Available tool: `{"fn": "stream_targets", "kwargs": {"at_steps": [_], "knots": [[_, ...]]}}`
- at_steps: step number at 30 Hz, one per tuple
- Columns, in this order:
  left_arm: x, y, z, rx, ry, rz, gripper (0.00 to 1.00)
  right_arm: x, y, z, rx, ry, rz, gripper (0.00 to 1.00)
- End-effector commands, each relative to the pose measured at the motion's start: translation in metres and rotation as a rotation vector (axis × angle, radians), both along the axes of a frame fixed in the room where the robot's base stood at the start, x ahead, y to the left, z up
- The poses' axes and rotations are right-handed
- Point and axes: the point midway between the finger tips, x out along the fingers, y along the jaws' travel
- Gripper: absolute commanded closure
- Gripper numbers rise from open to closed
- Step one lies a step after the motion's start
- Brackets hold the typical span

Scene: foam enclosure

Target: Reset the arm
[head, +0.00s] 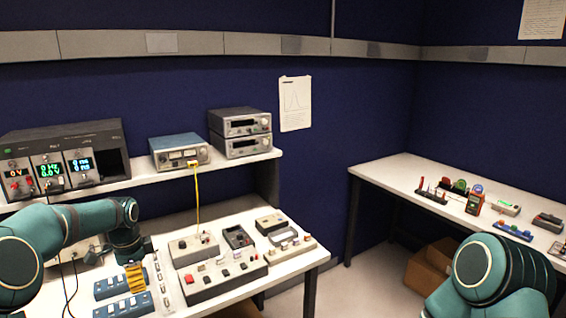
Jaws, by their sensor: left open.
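My left arm is teal and comes in from the left, bent at the elbow, with its wrist above the lower bench (205,215). My left gripper (122,256) is dark and hangs over the left part of this bench, beside the blue switch boxes (125,305). It is open. A ribbed yellow piece (136,277) shows just below it; I cannot tell whether they touch. My right arm shows only as a teal joint at the lower right, and its gripper is out of view.
A grey control panel (208,282) stands right of my left gripper. Above is a shelf (150,175) with meters and a yellow cable (197,195). A second table (385,172) with small parts stands right, a cardboard box (428,268) below it. Floor between is clear.

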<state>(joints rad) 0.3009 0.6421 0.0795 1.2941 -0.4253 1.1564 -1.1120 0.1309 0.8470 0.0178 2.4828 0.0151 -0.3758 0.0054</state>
Motion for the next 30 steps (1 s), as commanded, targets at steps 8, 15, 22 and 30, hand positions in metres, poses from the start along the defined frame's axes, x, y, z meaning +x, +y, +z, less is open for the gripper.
{"fn": "stream_targets", "kwargs": {"at_steps": [8, 15, 22, 30], "knots": [[-0.013, -0.082, -0.093, -0.128, -0.035, 0.153, 0.39, -0.001, 0.000, -0.007, 0.000, 0.002, 0.002, 0.53], [-0.072, -0.180, -0.188, -0.287, -0.025, 0.449, 0.39, -0.003, 0.001, -0.016, 0.001, 0.007, 0.006, 0.53], [-0.175, -0.255, -0.251, -0.387, 0.030, 0.862, 0.39, -0.005, 0.001, -0.025, 0.001, 0.012, 0.009, 0.53], [-0.252, -0.275, -0.267, -0.395, 0.051, 1.159, 0.39, -0.006, 0.002, -0.029, 0.001, 0.015, 0.012, 0.53]]}}
